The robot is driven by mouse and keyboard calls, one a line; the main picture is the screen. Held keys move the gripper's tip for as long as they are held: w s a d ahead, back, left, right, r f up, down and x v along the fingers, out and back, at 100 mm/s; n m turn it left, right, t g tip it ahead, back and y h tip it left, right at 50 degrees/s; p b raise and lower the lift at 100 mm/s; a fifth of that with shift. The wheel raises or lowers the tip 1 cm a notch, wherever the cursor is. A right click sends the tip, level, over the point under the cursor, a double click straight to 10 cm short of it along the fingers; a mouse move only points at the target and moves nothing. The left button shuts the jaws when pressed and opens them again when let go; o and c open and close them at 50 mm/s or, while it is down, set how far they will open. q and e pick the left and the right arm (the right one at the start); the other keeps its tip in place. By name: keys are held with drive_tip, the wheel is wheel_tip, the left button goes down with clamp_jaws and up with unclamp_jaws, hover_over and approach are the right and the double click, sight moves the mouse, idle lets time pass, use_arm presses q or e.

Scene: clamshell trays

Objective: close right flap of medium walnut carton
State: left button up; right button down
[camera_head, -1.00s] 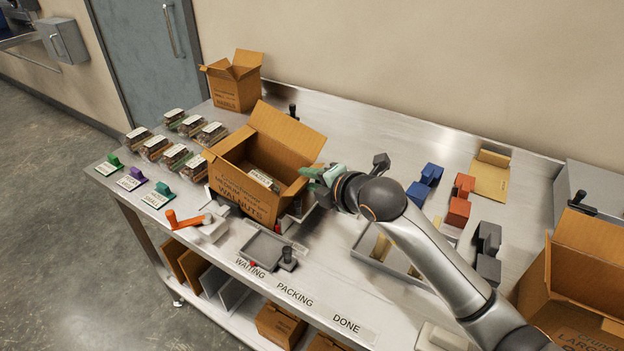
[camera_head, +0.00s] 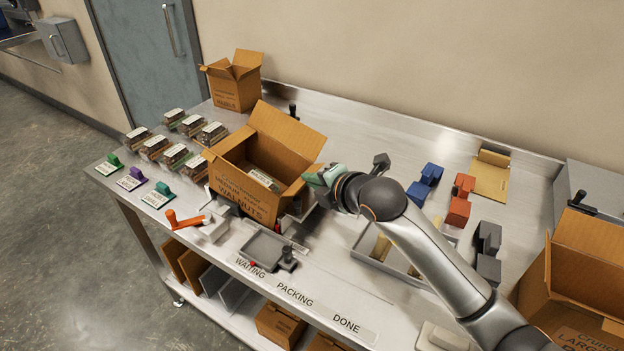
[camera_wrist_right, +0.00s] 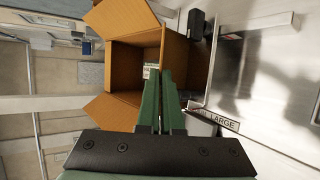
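The medium walnut carton (camera_head: 240,193) stands on the steel table, open at the top. A packet with a white label (camera_head: 264,180) lies inside. Its large back flap (camera_head: 290,130) is raised and a small left flap (camera_head: 209,156) sticks out. My right gripper (camera_head: 308,179) has its green fingers close to the carton's right edge; I cannot tell whether they touch it. The right flap is partly hidden by the gripper. My left gripper is not in view.
Several clear trays (camera_head: 155,147) stand left of the carton. An orange-handled tool (camera_head: 185,220) and a grey tray (camera_head: 265,249) are in front. A small carton (camera_head: 236,85) stands behind, and a large open carton (camera_head: 580,270) stands at right.

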drive_tip(key=shift+r, duration=0.1)
idle(0.7)
drive_tip(key=r+g+h+p, duration=0.1)
drive_tip(key=g+h+p, duration=0.1)
drive_tip(key=w+a+n+g+h+p, duration=0.1)
drive_tip(key=p, duration=0.2)
drive_tip(key=shift+a+r+g+h, duration=0.15)
drive_tip(key=shift+r+g+h, duration=0.25)
drive_tip(key=shift+w+a+n+g+h+p, duration=0.15)
drive_tip(key=shift+n+g+h+p, duration=0.15)
drive_tip(key=shift+g+h+p, duration=0.15)
drive_tip(key=c, duration=1.1)
unclamp_jaws()
drive_tip(key=shift+o, duration=0.2)
